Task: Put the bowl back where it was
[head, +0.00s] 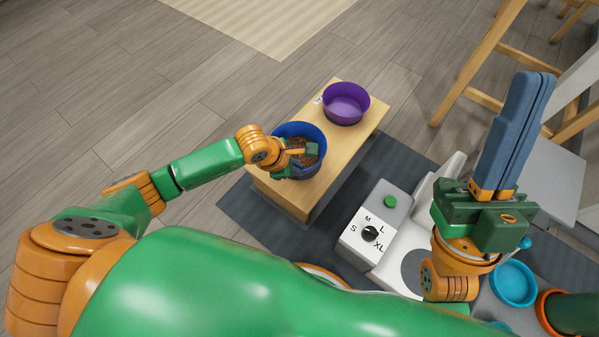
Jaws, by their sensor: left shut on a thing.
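A blue bowl (287,130) with brown kibble in it is at the near end of a low wooden bench (338,160). It looks upright; I cannot tell whether it rests on the bench or is held just above it. A purple bowl (347,103), which looks empty, stands at the bench's far end. My right gripper (518,125) points up at the right, fingers together, with nothing visible between them.
A white dispenser (353,243) with a size dial and green button stands right of the bench on a dark mat (250,206). A teal bowl (513,284) is at the lower right. A wooden-legged chair (480,65) stands at the upper right. Floor left of the bench is clear.

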